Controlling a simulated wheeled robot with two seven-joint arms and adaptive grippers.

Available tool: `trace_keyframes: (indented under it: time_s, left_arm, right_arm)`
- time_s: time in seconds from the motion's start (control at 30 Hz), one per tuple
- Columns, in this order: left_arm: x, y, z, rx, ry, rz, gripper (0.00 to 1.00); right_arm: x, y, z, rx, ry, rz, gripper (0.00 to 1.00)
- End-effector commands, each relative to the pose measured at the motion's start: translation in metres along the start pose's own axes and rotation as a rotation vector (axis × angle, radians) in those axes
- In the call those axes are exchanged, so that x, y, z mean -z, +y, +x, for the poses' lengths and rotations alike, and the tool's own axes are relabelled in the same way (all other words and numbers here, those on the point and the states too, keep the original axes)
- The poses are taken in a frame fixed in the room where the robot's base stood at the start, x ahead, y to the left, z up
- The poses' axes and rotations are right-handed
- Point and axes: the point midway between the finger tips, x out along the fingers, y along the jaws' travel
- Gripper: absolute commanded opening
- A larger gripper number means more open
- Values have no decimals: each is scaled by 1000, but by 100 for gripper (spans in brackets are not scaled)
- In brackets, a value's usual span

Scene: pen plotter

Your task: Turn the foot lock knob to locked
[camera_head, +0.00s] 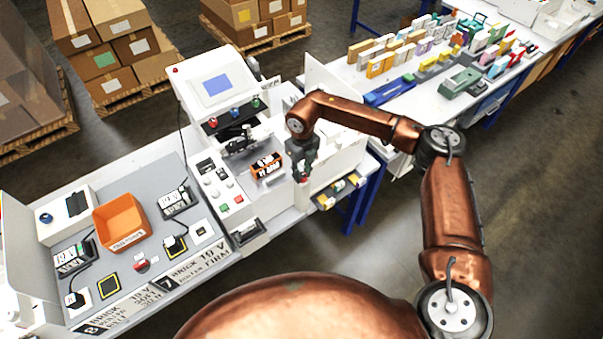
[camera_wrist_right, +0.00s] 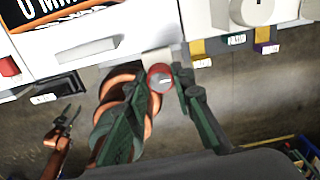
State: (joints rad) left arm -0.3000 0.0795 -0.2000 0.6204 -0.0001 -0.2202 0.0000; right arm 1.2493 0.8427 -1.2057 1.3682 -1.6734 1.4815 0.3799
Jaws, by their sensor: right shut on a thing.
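The foot lock knob (camera_wrist_right: 160,77) is a small round red knob with a pale grey face, at the front lower edge of the white plotter machine (camera_wrist_right: 120,20). My right gripper (camera_wrist_right: 158,84) has its dark green fingers on either side of the knob and is shut on it. In the head view my right gripper (camera_head: 301,174) points down at the machine's front right corner, with a bit of red at its tips. The way the knob is turned cannot be read. My left gripper (camera_wrist_right: 66,116) shows small in the wrist view, away from the machine; its jaw state is unclear.
An orange-and-black block (camera_head: 266,166) sits in the machine. Left of it is a grey bench panel with an orange bin (camera_head: 121,222). Small drawers (camera_head: 340,190) with coloured tabs lie just right of my right gripper. A table of coloured boxes (camera_head: 400,45) stands behind.

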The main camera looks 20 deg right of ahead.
Motion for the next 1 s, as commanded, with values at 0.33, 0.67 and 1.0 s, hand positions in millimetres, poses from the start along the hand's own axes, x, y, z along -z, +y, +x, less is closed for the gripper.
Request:
trace_keyframes:
  time_s: [0.33,0.67,1.0]
  left_arm:
    - [0,0,0,0,0,0,40]
    - [0,0,0,0,0,0,40]
    - [0,0,0,0,0,0,40]
  right_arm:
    - [1,0,0,0,3,49,0]
    - [1,0,0,0,2,50,24]
    - [0,0,0,0,1,48,40]
